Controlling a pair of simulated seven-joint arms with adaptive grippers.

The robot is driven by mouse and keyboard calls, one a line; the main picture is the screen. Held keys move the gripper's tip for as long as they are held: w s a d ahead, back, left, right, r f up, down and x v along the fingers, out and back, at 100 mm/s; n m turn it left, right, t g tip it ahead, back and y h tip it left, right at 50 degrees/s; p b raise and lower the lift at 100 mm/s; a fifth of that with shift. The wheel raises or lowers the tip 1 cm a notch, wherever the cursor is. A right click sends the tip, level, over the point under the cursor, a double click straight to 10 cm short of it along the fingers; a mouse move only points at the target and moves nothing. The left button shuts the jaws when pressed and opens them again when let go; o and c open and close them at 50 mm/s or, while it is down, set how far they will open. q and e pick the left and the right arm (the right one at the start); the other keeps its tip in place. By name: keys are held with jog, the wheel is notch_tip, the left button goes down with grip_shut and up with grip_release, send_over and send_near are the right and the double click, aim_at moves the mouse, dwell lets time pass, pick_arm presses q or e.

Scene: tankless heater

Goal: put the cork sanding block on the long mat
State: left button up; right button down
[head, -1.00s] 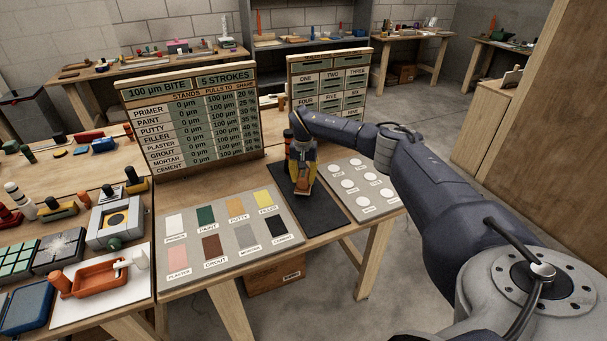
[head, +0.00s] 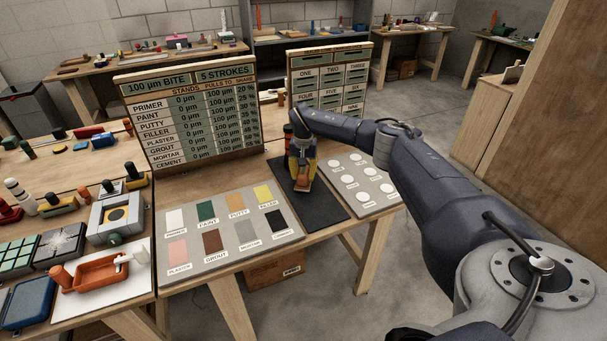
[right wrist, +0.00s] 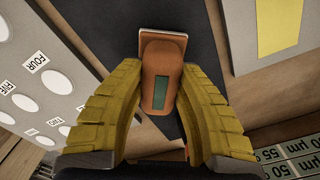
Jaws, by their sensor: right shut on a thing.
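The cork sanding block (head: 304,185) is orange-brown. In the right wrist view the block (right wrist: 160,72) shows a green label on top and a pale edge at its base. My right gripper (head: 302,172) has its yellow fingers shut on the block's sides; the gripper also fills the right wrist view (right wrist: 166,110). The block is over the long dark mat (head: 322,210), towards its back half, and the mat also shows in the right wrist view (right wrist: 110,25). I cannot tell whether the block touches the mat. My left gripper is not in view.
A grey board with colour swatches (head: 190,262) lies left of the mat, and a board with white discs (head: 356,203) lies right of it. Two upright sign boards (head: 190,118) (head: 330,84) stand behind. The mat's front half is clear.

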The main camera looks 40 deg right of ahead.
aim_at(304, 171)
jog(key=shift+f, duration=0.35)
jog(key=c, duration=1)
grip_release()
jog(key=shift+o, duration=0.2)
jog(key=shift+r, duration=0.1)
notch_tip(304, 171, up, 12)
jog(key=shift+f, duration=0.1)
